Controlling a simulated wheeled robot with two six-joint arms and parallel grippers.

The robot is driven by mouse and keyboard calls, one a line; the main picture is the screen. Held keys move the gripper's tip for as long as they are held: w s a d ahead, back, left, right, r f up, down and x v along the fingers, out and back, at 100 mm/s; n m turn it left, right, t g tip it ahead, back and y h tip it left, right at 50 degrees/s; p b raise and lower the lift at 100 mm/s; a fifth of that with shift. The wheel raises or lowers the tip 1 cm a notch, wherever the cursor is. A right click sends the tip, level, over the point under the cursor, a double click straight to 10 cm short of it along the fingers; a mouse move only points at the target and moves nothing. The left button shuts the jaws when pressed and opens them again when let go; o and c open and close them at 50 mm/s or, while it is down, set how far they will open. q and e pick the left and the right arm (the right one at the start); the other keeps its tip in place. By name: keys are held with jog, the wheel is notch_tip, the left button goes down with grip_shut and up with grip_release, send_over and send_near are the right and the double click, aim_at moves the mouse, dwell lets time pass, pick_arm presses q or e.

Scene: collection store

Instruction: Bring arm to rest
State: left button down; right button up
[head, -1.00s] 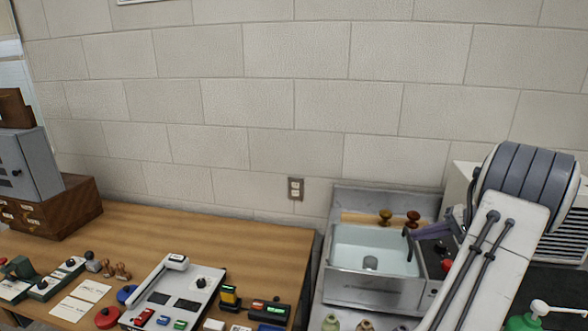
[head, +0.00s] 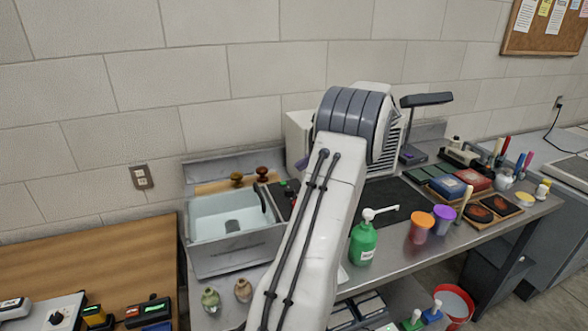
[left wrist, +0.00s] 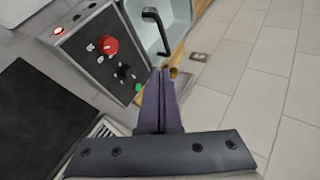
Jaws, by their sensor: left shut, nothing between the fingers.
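My left arm crosses the middle of the head view, with its dark ribbed joint high in front of the wall. My left gripper (left wrist: 160,72) shows in the left wrist view with its purple fingers together and nothing between them. It points toward the control panel (left wrist: 85,58) with a red knob and the water basin (left wrist: 185,12) with a black handle. In the head view only a bit of purple shows left of the arm; the arm hides the rest. My right gripper is in neither view.
The metal basin (head: 228,255) stands left of the arm, beside a wooden table (head: 90,245). To the right are a green pump bottle (head: 363,243), an orange cup (head: 421,228), a purple cup (head: 444,220) and a black mat (head: 400,203). A lamp (head: 427,99) stands behind.

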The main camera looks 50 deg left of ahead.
pick_arm(q)
jog(key=shift+w+d+r, duration=0.1)
jog(key=shift+w+d, duration=0.05)
jog(key=d+f+m+t+h, duration=0.25)
jog(key=d+m, duration=0.25)
jog(key=d, duration=1)
jog(key=d+f+m+t+h, duration=0.1)
jog(key=d+m+t, duration=0.3)
jog(key=d, duration=1)
jog(key=s+d+f+m+h, duration=0.2)
jog(key=s+d+m, duration=0.2)
jog(key=s+d, duration=0.5)
jog(key=s+d+f+m+h, duration=0.3)
jog(key=s+d, duration=0.6)
jog(key=s, duration=0.3)
jog(key=shift+d+m, duration=0.3)
jog(key=shift+m, duration=0.2)
